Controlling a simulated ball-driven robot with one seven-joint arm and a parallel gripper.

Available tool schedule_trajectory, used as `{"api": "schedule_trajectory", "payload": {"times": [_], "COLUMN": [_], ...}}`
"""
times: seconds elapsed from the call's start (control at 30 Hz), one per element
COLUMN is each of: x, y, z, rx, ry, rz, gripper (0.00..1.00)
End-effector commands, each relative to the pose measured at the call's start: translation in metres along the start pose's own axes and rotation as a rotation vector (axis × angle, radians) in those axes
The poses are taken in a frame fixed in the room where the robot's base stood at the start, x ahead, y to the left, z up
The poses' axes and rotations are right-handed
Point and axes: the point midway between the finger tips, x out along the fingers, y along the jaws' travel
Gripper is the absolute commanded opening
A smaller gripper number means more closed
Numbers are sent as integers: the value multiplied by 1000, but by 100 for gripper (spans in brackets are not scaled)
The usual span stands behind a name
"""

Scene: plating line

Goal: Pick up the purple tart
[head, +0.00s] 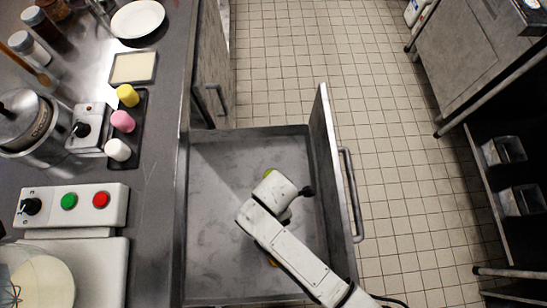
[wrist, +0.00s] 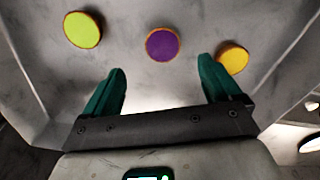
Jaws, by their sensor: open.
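The purple tart (wrist: 162,44) shows in the wrist view, round with an orange-brown rim. It lies on the grey floor of the open drawer (head: 215,215), between a green tart (wrist: 83,30) on the left and a yellow tart (wrist: 232,57) on the right. My gripper (wrist: 162,70) is open, with its two green fingers apart and nothing between them. The purple tart appears just beyond the fingertips, near the middle of the gap. In the head view my arm hides the purple tart; only slivers of the green tart (head: 268,173) and yellow tart (head: 273,262) show.
The drawer's front panel and handle (head: 350,195) stand to the right of my arm. At left is a counter with a control box (head: 72,207), a dark tray of coloured pieces (head: 123,150) and a white plate (head: 138,19). Tiled floor (head: 300,50) is clear beyond the drawer.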

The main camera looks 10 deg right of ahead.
Motion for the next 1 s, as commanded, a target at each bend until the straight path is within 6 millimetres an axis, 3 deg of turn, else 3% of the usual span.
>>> {"api": "schedule_trajectory", "payload": {"times": [0.2,0.43,0.7,1.0], "x": [32,47,83,92], "y": [0,-1,-3,-4], "z": [0,-1,-4,-4], "rx": [0,1,1,1], "ry": [-1,0,-1,0], "rz": [-2,-1,-1,0], "gripper": [91,91,91,91]}}
